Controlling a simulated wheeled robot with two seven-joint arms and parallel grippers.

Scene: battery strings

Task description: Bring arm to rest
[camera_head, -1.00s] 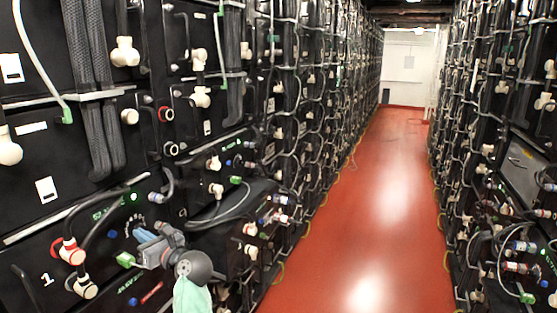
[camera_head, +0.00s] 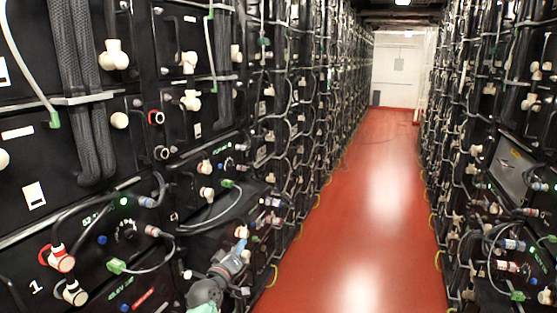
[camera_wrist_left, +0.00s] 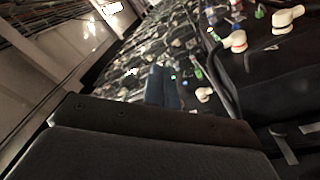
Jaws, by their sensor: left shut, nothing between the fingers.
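My left gripper (camera_head: 240,243) is at the bottom of the head view, in front of the lower left battery rack. Its arm comes up from the bottom edge and the fingers point up and away along the aisle. The fingers are shut and hold nothing. In the left wrist view its blue-grey fingertips (camera_wrist_left: 160,85) are together, with blurred rack fronts beyond them. I see no contact with the rack, but the exact gap cannot be told. My right gripper is not in view.
A left rack of black battery modules (camera_head: 140,85) carries cables and white and red connectors (camera_head: 62,258) close to my left arm. Another rack (camera_head: 500,130) lines the right side. The red aisle floor (camera_head: 370,220) between them is clear up to the white end wall (camera_head: 398,70).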

